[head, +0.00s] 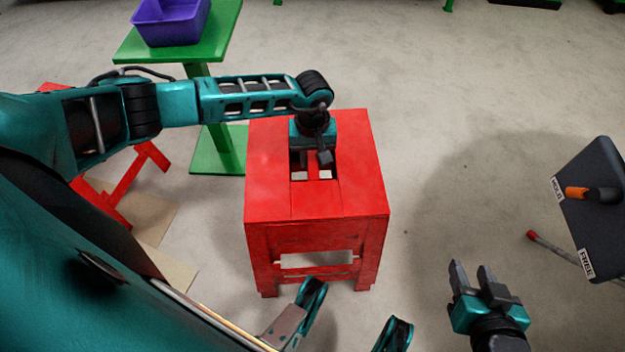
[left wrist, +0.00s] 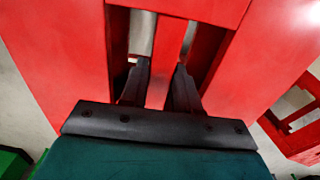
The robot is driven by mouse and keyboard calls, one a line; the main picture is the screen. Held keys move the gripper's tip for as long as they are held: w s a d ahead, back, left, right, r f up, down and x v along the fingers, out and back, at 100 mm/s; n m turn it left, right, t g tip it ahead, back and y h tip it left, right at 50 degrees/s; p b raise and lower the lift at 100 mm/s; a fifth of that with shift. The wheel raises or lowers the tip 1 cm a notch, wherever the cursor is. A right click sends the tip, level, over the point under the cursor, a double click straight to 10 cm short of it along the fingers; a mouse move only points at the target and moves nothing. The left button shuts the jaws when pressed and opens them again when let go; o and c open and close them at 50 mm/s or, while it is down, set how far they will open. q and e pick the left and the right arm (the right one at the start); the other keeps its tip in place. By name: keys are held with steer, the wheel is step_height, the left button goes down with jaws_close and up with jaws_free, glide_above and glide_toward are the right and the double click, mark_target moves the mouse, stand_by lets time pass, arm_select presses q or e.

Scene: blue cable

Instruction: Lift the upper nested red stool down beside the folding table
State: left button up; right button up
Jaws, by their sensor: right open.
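The red stools (head: 315,215) stand upright in the middle of the head view. A second rail low at the front suggests one nested in the other, but the seam is hard to make out. The top has two slots with a bar between them. My left gripper (head: 318,158) points down into the slots. In the left wrist view its fingers (left wrist: 160,80) lie close against both sides of the red bar (left wrist: 167,60), shut on it. My right gripper (head: 472,275) is open and empty, right of the stools.
A green table (head: 225,35) with a purple bin (head: 170,25) stands behind. Red framing (head: 140,180) and tan sheets lie left. Floor between stools and folding table is clear.

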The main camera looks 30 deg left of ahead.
arm_select(q)
jaws_close()
stand_by(0.8)
steer(key=shift+w+r, duration=0.1)
